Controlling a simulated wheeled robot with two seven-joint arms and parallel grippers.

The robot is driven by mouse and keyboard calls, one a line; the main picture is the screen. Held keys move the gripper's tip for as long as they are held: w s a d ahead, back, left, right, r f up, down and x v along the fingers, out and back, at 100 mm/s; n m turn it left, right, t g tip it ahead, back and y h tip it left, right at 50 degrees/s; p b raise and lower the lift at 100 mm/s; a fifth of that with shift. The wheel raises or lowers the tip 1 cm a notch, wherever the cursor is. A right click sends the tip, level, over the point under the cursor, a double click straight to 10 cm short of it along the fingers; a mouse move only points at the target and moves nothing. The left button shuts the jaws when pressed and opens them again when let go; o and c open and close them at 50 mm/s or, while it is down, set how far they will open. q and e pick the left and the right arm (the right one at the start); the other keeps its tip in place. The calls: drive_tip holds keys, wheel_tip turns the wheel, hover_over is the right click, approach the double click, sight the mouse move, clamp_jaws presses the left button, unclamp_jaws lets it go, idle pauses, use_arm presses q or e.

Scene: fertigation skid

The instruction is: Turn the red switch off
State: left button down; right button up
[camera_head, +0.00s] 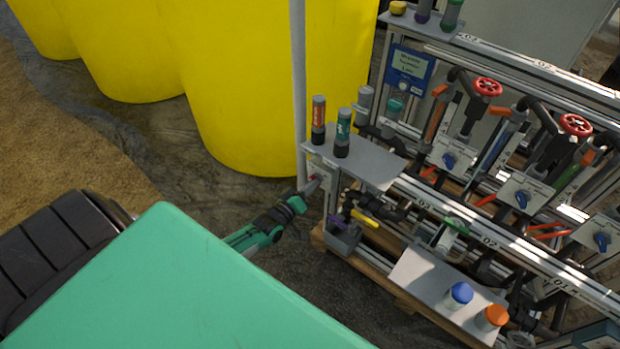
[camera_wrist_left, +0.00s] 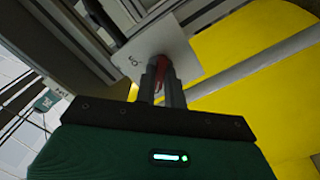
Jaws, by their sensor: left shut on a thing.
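The red switch (camera_wrist_left: 164,70) sits on a light square plate (camera_wrist_left: 182,45) in the left wrist view. My left gripper (camera_wrist_left: 161,77) is shut on the red switch, with its two fingers on either side of it. In the head view my left gripper (camera_head: 311,187) reaches the plate (camera_head: 319,180) at the left end of the skid frame. The switch's exact angle is hard to tell. My right gripper is not in view.
Above the switch, a grey shelf (camera_head: 372,168) holds an orange-labelled bottle (camera_head: 318,120) and a green-labelled bottle (camera_head: 343,133). Several blue switches, including one (camera_head: 448,160), and red handwheels (camera_head: 488,87) line the skid. Large yellow tanks (camera_head: 245,90) stand behind. A yellow-handled valve (camera_head: 365,217) is close below.

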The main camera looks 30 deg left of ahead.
use_arm(q)
drive_tip(key=shift+f, duration=0.1)
drive_tip(key=c, duration=1.5)
unclamp_jaws()
